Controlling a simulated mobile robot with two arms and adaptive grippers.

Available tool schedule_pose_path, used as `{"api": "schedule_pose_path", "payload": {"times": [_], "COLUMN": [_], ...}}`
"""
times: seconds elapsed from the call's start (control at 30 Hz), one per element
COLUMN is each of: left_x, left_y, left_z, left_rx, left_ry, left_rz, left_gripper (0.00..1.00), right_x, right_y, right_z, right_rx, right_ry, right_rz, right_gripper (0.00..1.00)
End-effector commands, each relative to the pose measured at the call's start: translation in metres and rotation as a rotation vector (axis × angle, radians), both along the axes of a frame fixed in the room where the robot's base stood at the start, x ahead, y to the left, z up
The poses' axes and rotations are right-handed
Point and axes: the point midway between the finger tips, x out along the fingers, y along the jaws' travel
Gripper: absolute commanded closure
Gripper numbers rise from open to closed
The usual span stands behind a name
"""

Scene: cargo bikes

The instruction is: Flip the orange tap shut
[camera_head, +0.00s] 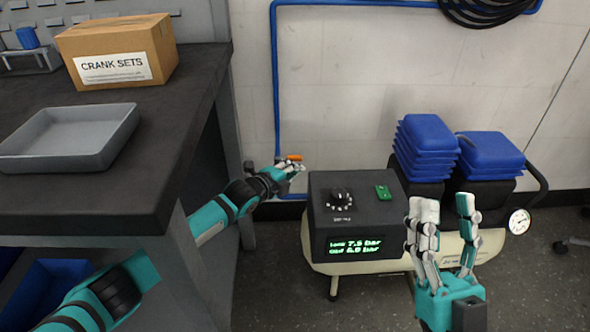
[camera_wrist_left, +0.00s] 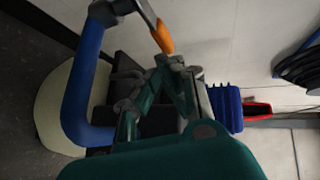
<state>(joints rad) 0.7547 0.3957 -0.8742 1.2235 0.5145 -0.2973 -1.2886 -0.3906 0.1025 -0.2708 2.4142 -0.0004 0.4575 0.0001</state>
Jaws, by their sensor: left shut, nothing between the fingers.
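The orange tap (camera_head: 291,158) is a small lever on the blue air pipe, low on the wall to the left of the compressor. In the left wrist view the orange lever (camera_wrist_left: 163,37) slants beside a grey fitting at the pipe's end. My left gripper (camera_head: 290,172) is at the tap, just below the lever in the head view. It is shut and holds nothing; I cannot tell whether it touches the lever. In the left wrist view its fingers (camera_wrist_left: 172,63) lie close to the lever's lower end. My right gripper (camera_head: 445,205) is open and empty in front of the compressor.
The compressor (camera_head: 350,187) with a dial and lit display stands right of the tap. A dark workbench (camera_head: 180,130) with a grey tray (camera_head: 118,125) and a cardboard box (camera_head: 155,50) flanks my left arm. The blue pipe (camera_head: 276,80) runs up the wall.

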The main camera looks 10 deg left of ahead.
Motion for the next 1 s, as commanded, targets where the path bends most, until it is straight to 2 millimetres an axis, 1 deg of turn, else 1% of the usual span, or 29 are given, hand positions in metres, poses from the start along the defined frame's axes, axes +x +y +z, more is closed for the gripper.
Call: {"api": "schedule_pose_path", "payload": {"times": [0.23, 0.4, 0.73, 0.87, 1.0], "left_x": [-0.002, -0.003, -0.004, -0.013, -0.031], "left_y": [0.005, 0.005, 0.006, 0.011, 0.02], "left_z": [0.0, 0.0, 0.0, 0.003, 0.009], "left_rx": [0.001, 0.0, 0.0, 0.001, 0.002], "left_ry": [0.001, 0.001, 0.001, 0.0, 0.0], "left_rz": [0.001, 0.0, 0.0, -0.001, -0.001], "left_gripper": [1.0, 1.0, 1.0, 1.0, 1.0], "right_x": [0.01, 0.014, 0.012, 0.012, 0.012], "right_y": [0.0, 0.0, 0.002, 0.001, 0.001], "right_z": [-0.007, -0.01, -0.01, -0.01, -0.01], "right_rx": [-0.022, -0.03, -0.029, -0.028, -0.028], "right_ry": [0.066, 0.089, 0.087, 0.086, 0.086], "right_rz": [-0.009, -0.012, -0.004, -0.006, -0.006], "right_gripper": [0.6, 0.6, 0.6, 0.6, 0.6]}}
